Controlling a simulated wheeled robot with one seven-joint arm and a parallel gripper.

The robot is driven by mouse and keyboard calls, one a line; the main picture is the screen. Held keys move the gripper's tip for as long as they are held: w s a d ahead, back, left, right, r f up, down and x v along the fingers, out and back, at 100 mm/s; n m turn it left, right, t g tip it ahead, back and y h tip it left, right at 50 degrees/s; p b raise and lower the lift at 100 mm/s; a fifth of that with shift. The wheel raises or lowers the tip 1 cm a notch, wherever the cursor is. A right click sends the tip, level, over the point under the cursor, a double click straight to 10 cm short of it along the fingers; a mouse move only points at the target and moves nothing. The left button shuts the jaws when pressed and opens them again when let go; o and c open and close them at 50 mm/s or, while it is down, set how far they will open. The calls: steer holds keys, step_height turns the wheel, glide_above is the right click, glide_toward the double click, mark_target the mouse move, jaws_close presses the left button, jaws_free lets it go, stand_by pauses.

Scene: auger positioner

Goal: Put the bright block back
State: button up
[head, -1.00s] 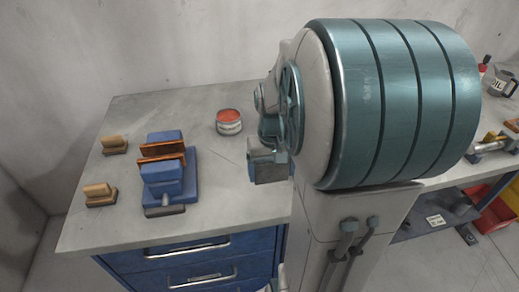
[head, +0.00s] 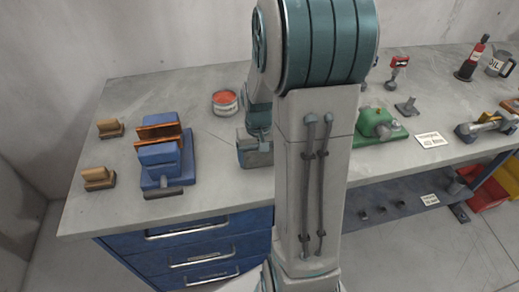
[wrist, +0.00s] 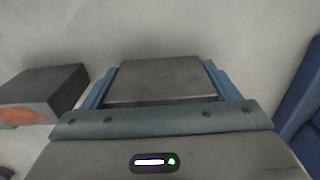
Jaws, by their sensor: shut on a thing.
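My gripper (head: 258,138) is at the near side of the bench, left of my arm's upright part. In the wrist view my gripper (wrist: 160,104) has its blue fingers shut on the sides of a plain grey block (wrist: 160,80). The block's top is flat and fairly level. A grey boxy shape also shows at the gripper in the head view, but I cannot separate block from gripper there. In the wrist view a second, darker grey block (wrist: 45,85) with an orange-red round mark on its face lies to the left, apart from the held block.
A blue vise (head: 170,172) with orange jaw plates stands left on the grey bench (head: 215,180). A red-topped can (head: 225,102) stands behind my gripper. A green tool (head: 376,122) and a card (head: 432,139) are at right.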

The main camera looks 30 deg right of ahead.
steer(key=shift+f, duration=0.1)
steer(key=o, duration=2)
steer(key=shift+c, duration=0.2)
step_height(320, 180, up, 11)
steer(key=shift+f, duration=0.1)
steer(key=shift+s+a+r, duration=0.1)
steer(key=shift+r, duration=0.55)
steer(key=s+a+r+n+t, duration=0.1)
steer(key=s+a+n+t, duration=0.2)
steer(key=s+a, duration=0.8)
steer(key=shift+s+a, duration=0.25)
steer(key=shift+s, duration=0.2)
